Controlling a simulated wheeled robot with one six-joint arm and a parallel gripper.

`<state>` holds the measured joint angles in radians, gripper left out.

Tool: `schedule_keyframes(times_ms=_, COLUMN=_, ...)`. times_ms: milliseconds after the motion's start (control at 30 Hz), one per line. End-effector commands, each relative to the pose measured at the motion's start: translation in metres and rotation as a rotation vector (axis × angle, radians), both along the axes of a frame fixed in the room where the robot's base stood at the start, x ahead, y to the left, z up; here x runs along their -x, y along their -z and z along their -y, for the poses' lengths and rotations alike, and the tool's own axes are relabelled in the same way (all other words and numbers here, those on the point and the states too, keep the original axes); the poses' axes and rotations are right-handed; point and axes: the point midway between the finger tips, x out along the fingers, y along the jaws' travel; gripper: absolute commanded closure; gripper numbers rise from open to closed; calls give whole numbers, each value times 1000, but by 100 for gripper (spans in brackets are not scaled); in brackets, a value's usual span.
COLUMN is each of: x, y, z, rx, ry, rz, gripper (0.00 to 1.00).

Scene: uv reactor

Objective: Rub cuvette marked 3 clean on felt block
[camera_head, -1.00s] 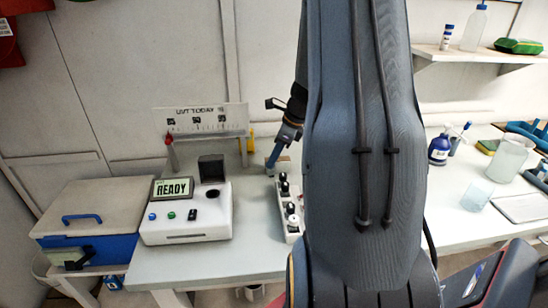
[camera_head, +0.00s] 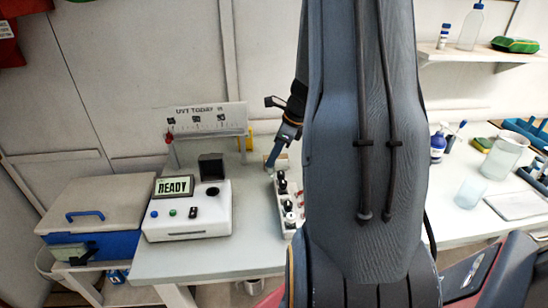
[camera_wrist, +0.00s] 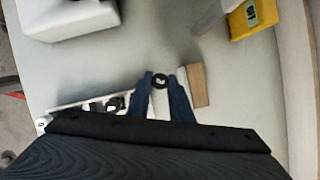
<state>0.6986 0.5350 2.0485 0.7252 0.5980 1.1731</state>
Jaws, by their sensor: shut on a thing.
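My gripper (camera_wrist: 163,88) is shut on a black-capped cuvette (camera_wrist: 160,81) in the wrist view. The cap bears a white mark that I cannot read for certain, and the cuvette's body is mostly hidden between the blue fingers. A block with a pale strip and a brown face (camera_wrist: 197,85), probably the felt block, lies just right of the fingers. Whether the cuvette touches it I cannot tell. In the head view my gripper (camera_head: 277,156) is at the far end of the white cuvette rack (camera_head: 289,228), near a small light block (camera_head: 268,160).
Black-capped cuvettes (camera_wrist: 115,103) stand in the rack left of my fingers. The white reactor (camera_head: 187,224) reads READY, left of the rack. A sign (camera_head: 207,118) and a yellow item (camera_wrist: 252,14) stand behind. A beaker (camera_head: 470,193) stands right. My arm hides the middle bench.

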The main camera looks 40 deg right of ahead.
Motion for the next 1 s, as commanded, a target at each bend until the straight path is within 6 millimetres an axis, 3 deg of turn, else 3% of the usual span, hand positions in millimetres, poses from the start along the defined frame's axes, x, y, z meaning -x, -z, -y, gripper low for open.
schedule_keyframes(times_ms=600, x=0, y=-57, z=0, rx=1, ry=-1, rz=1, gripper=100)
schedule_keyframes(times_ms=1000, x=0, y=-61, z=0, rx=-1, ry=0, rz=-1, gripper=100)
